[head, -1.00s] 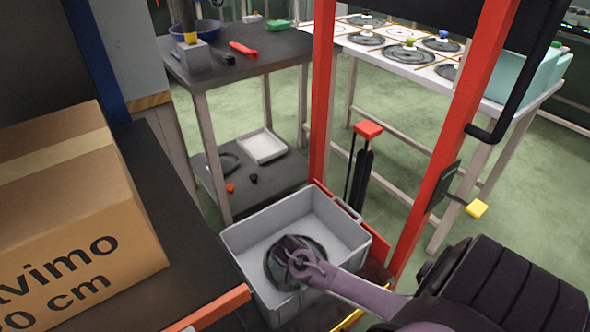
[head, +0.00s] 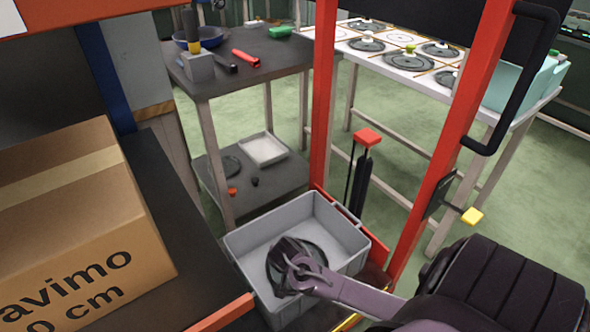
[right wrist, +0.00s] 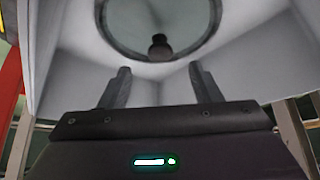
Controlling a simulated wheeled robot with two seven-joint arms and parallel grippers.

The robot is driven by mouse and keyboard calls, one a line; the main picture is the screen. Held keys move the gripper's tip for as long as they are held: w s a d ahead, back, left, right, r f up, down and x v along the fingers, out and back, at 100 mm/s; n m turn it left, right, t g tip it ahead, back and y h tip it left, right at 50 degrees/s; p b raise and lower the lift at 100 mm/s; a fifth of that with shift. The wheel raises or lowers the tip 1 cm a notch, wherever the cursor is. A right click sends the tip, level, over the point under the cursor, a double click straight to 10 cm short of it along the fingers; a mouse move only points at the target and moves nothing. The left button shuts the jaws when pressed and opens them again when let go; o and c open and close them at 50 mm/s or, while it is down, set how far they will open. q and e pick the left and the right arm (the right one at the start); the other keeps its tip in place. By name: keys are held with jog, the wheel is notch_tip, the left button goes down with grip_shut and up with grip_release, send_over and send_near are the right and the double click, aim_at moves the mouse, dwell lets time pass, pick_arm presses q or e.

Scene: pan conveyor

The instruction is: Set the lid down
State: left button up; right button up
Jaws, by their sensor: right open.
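The lid (head: 316,251) is round, with clear glass and a dark rim. It lies in the grey bin (head: 346,207), partly hidden behind my right gripper (head: 289,253) in the head view. In the right wrist view, the lid (right wrist: 190,20) shows at the top with its dark knob (right wrist: 160,46) facing my right gripper (right wrist: 160,85). The two fingers are spread apart with nothing between them, and the knob sits beyond their tips. My left gripper is not in view.
A cardboard box (head: 80,215) stands on a dark shelf at the left. Red posts (head: 325,95) rise behind and right of the bin. A dark table (head: 255,65) holds tools, and a white table (head: 425,65) holds several lids.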

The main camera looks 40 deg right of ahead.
jog(key=shift+p+v, duration=0.35)
jog(key=shift+v, duration=1.45)
